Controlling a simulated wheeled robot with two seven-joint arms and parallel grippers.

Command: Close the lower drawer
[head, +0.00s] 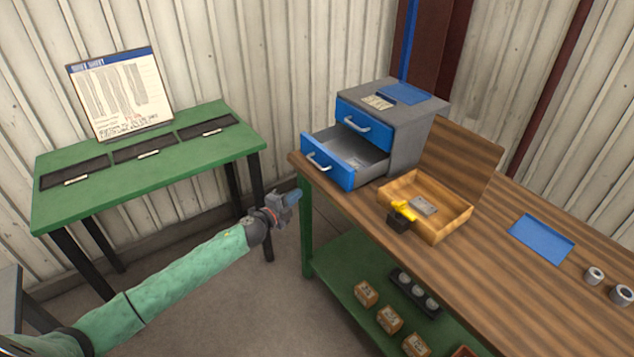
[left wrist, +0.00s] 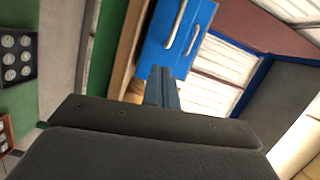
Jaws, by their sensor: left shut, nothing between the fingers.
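The grey cabinet (head: 408,128) with two blue-fronted drawers stands at the back left of the wooden workbench. Its lower drawer (head: 328,163) is pulled well out, with a silver handle on its front and something small inside. The upper drawer (head: 364,127) is shut. My left gripper (head: 294,196) is shut and empty, in front of and below the lower drawer, apart from it, near the bench's left edge. In the left wrist view, the shut fingers (left wrist: 163,88) point towards the blue drawer fronts (left wrist: 178,38). My right gripper is not in view.
An open wooden box (head: 445,224) with a yellow-and-black item at its rim stands just right of the drawer. A blue mat (head: 541,238) and grey rings lie further right. A green table (head: 150,166) stands at left; floor between is free.

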